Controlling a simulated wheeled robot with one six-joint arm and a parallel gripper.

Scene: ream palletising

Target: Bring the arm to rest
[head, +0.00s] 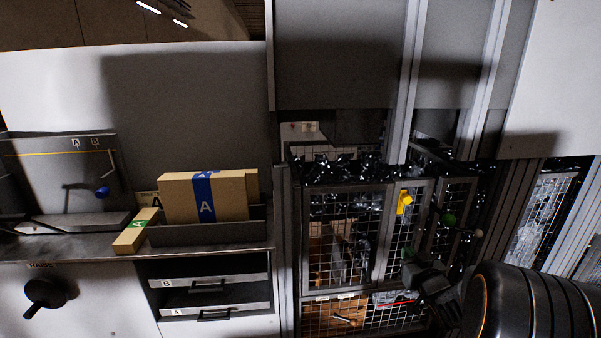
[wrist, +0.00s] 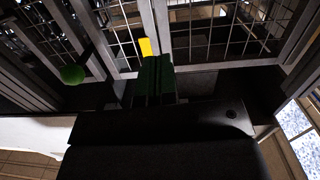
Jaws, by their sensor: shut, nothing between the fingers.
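My gripper (wrist: 155,72) shows in the wrist view with its fingers shut and nothing between them. In the head view its dark end (head: 413,262) is at the lower right, in front of a mesh cage, with my thick arm link beside it. It is apart from the brown packages on the left. The yellow piece (head: 404,201) on the cage front is just above my gripper in the head view; it also shows beyond the fingertips in the wrist view (wrist: 149,47). I cannot tell the gap between them.
A brown package with a blue label (head: 230,198) stands in a grey tray (head: 208,233) on the counter at left. The mesh cage (head: 337,235) and a green knob (head: 448,218) are close to my arm.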

